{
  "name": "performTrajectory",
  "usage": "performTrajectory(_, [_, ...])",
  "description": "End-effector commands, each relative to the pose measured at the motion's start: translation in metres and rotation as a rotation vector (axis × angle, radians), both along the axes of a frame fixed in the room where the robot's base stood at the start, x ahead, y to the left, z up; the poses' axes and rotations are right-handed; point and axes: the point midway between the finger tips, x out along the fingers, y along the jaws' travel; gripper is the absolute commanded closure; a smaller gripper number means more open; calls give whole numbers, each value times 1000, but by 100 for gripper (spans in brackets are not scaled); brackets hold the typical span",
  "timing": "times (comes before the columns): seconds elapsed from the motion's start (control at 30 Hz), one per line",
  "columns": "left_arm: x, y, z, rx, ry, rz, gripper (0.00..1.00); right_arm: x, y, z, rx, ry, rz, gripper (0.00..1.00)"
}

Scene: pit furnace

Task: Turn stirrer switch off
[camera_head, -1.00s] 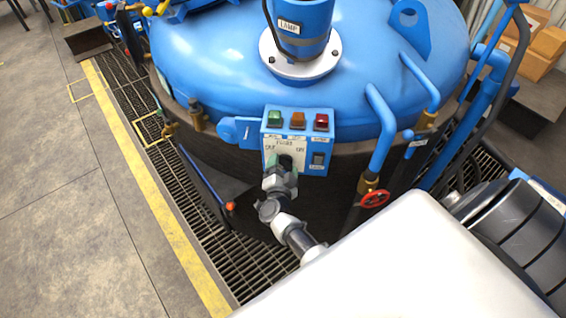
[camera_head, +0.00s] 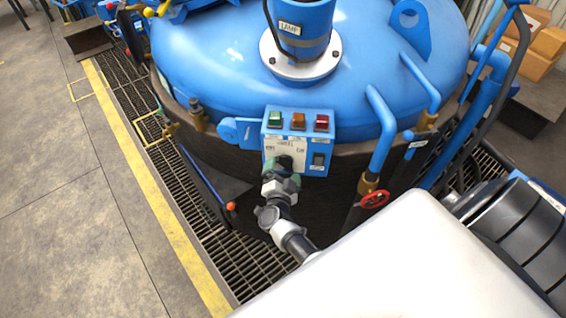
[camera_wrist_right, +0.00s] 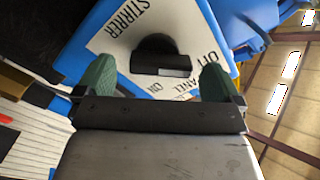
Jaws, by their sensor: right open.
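The stirrer switch is a black rotary knob (camera_wrist_right: 157,52) on a white label plate (camera_wrist_right: 112,40), which reads STIRRER, with OFF and ON marks, in the right wrist view. The plate is on a blue control box (camera_head: 321,143) on the side of the big blue vessel. My right gripper (camera_wrist_right: 157,76) is open, with one green fingertip on each side of the knob; I cannot tell if either touches it. In the head view my right gripper (camera_head: 283,166) covers the lower part of the plate and most of the knob. My left gripper is not in view.
Green (camera_head: 275,118), orange (camera_head: 298,120) and red (camera_head: 321,122) buttons line the box's top, above a black switch (camera_head: 319,159). Blue pipes and a red valve wheel (camera_head: 374,199) stand to the right. Grating (camera_head: 190,200) and open floor (camera_head: 70,220) lie left.

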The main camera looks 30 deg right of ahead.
Motion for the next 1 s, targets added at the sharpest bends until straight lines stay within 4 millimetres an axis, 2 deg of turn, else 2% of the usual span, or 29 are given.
performTrajectory(0.03, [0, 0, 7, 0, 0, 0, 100, -8, 7, 3, 3, 3, 1, 3])
performTrajectory(0.2, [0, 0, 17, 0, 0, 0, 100, -36, 30, 2, 3, 4, 2, 3])
performTrajectory(0.43, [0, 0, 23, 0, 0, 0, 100, -63, 52, 1, 0, 3, 1, 3])
performTrajectory(0.6, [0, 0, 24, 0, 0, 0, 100, -70, 58, 0, 1, 2, 2, 3])
performTrajectory(1.0, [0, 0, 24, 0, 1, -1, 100, -70, 59, 0, -1, 2, 3, 3])
